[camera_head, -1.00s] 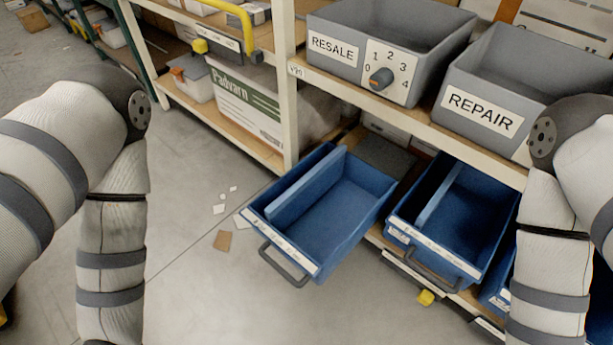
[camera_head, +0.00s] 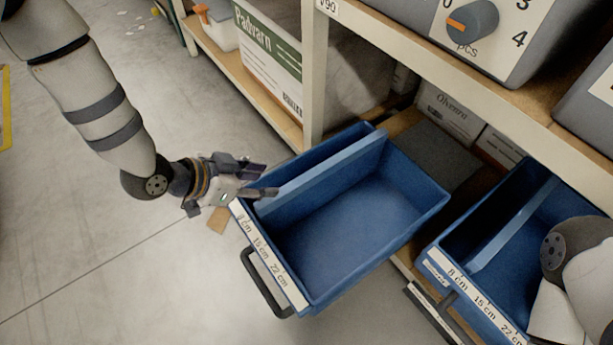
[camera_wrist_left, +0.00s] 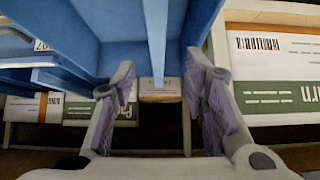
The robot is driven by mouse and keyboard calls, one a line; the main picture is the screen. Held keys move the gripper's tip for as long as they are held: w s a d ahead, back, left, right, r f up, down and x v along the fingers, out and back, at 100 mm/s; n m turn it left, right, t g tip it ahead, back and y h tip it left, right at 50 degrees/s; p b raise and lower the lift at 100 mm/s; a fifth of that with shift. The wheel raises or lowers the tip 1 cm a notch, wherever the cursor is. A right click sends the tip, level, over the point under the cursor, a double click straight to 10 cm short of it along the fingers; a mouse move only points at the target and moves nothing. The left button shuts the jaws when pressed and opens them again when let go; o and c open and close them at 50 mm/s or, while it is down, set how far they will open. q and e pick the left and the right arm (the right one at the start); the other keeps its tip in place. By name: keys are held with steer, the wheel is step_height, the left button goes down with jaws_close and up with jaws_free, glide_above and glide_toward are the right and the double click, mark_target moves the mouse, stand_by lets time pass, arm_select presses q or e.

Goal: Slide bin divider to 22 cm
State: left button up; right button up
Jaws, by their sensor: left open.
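The pulled-out blue bin (camera_head: 429,205) hangs at the shelf front, with a white strip marked 8, 15 and 22 cm (camera_head: 268,255) along its front rim. Its blue divider (camera_head: 325,172) stands upright near the left wall, its front end by the 8 cm mark. My left gripper (camera_head: 265,181) is open at the divider's front end. In the left wrist view, the open fingers (camera_wrist_left: 158,92) lie on either side of the divider's edge (camera_wrist_left: 157,40), with gaps showing. My right arm shows at the right edge; its gripper is out of view.
A second blue bin (camera_head: 445,249) with its own divider (camera_head: 515,225) and scale is close on the right. The bin's black handle (camera_head: 265,285) sticks out in front. Shelf post (camera_head: 314,75) and grey bins stand above and behind.

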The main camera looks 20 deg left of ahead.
mark_target(293, 186)
arm_select(q)
steer(key=b+x, duration=0.3)
steer(key=x, duration=0.7)
steer(key=shift+s+d+f, duration=0.15)
steer(key=shift+f, duration=0.1)
steer(key=shift+w+d+f, duration=0.15)
steer(key=shift+w+f, duration=0.05)
steer(key=shift+w, duration=0.05)
arm_select(e)
steer(key=x, duration=0.3)
steer(key=shift+a+f, duration=0.1)
arm_select(q)
jaws_close()
steer(key=shift+d, duration=0.1)
arm_select(e)
steer(key=shift+w, duration=0.1)
